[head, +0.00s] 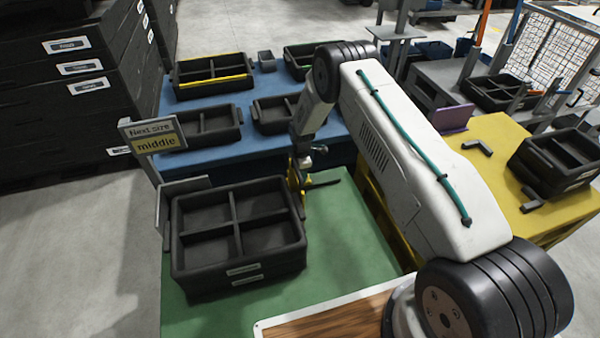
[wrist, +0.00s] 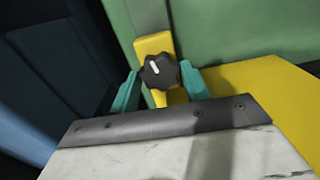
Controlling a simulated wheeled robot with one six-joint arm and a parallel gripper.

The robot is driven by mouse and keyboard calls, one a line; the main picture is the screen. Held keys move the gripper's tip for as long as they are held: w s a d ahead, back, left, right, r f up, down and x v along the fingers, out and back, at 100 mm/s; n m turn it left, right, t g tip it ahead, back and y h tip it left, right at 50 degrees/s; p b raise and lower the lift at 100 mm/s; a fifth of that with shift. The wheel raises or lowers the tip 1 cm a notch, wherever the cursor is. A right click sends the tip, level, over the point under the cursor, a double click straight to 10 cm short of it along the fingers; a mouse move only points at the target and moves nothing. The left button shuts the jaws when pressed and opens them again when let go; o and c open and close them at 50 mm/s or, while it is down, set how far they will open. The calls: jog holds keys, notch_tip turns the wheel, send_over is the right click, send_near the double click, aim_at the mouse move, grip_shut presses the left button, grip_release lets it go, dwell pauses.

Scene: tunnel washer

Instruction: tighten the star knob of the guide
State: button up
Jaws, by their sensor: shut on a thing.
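The star knob (wrist: 160,70) is black with a lobed edge and a white mark on its face. In the wrist view it sits on the yellow guide (wrist: 153,44), against a green surface. My gripper (wrist: 159,82) has teal fingers, one on each side of the knob, and is shut on it. In the head view my gripper (head: 300,168) points down at the back right corner of the black divided crate (head: 238,262). The knob is too small and covered to make out in the head view.
The crate stands on a green table (head: 340,247). A sign (head: 153,136) reading "Next size middle" stands at its back left. A blue table (head: 222,155) with several black trays lies behind. A yellow table (head: 490,178) is at the right.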

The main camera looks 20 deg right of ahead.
jog(key=shift+m, duration=1.4)
jog(key=o, duration=1)
notch_tip(320, 180, up, 8)
jog(key=shift+f, duration=0.1)
